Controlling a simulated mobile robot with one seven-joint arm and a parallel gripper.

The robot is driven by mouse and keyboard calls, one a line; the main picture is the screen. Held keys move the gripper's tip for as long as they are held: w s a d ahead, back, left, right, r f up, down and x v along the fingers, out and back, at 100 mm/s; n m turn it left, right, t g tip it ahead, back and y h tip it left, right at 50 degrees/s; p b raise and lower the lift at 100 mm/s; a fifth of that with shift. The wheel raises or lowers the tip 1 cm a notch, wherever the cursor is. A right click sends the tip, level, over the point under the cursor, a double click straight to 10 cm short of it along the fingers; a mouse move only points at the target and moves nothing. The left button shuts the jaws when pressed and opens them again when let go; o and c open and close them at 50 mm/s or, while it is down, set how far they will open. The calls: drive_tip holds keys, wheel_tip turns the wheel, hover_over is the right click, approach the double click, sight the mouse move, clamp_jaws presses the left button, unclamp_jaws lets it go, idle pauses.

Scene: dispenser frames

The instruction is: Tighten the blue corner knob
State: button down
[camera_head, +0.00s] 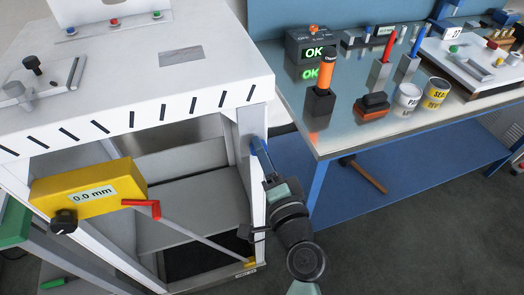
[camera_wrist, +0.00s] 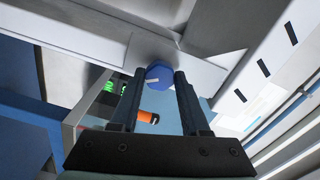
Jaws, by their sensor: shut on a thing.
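The blue corner knob (camera_wrist: 159,75) sits on the white frame's corner post, between my gripper's fingertips in the wrist view. It has a faceted blue face with a small light mark. My gripper (camera_wrist: 159,83) is shut on it, one dark finger on each side. In the head view my gripper (camera_head: 258,148) reaches the right front post of the white dispenser frame (camera_head: 245,155), just below the tabletop corner. The knob is mostly hidden there by the fingers and the post, and I cannot tell how tight it is.
A yellow gauge (camera_head: 88,190) reading 0.0 mm, with a red lever (camera_head: 148,208), hangs at the frame's front left. A steel-topped workbench (camera_head: 345,140) stands to the right, carrying an orange-handled tool (camera_head: 328,72), tins and an OK display box (camera_head: 312,48).

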drive_tip(key=m+p, duration=0.1)
drive_tip(key=m, duration=0.5)
drive_tip(key=shift+p, duration=0.3)
idle(0.4)
drive_tip(key=shift+c, duration=1.9)
unclamp_jaws()
drive_tip(key=b+v, duration=0.2)
drive_tip(key=v, duration=1.1)
